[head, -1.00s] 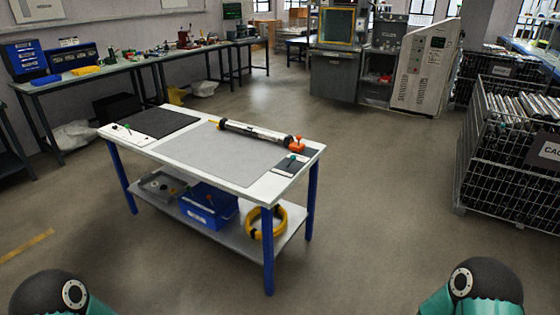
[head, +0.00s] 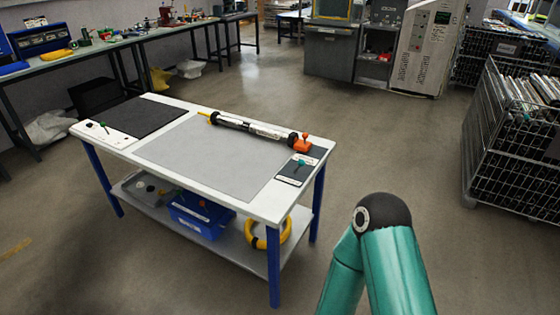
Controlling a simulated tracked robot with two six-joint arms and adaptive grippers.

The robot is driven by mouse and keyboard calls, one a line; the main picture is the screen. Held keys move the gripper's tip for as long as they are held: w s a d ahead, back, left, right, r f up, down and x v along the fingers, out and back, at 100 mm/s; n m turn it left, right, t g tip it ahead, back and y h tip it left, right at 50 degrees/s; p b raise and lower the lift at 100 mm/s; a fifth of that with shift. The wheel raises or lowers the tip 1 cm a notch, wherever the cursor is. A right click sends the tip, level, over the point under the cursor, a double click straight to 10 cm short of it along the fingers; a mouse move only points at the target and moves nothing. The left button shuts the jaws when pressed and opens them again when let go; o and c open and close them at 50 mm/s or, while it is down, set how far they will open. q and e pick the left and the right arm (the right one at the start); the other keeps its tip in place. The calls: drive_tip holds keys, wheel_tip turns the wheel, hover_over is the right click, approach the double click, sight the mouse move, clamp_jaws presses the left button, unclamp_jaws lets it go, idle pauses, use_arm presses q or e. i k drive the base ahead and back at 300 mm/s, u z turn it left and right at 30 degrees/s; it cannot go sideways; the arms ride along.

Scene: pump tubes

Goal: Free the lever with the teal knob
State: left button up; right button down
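A small teal knob (head: 299,164) shows at the right end of the white table (head: 262,207), over a dark plate (head: 293,172). Its lever is too small to make out clearly. Just behind it is an orange end piece (head: 300,146) with a red knob, at the end of a long black and silver pump tube (head: 250,127). A second small knob, green (head: 103,124), stands on a white plate at the table's left end. Neither gripper is in view. Only upper links of my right arm show at the lower right, apart from the table.
A grey mat (head: 205,155) and a dark mat (head: 145,115) cover much of the tabletop. The lower shelf holds a blue bin (head: 200,215) and a yellow coil (head: 283,230). A wire cage (head: 510,150) stands right. The floor around the table is open.

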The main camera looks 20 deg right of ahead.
sight(301, 162)
drive_tip(key=z, duration=0.1)
drive_tip(key=i, duration=0.85)
drive_tip(key=z, duration=0.5)
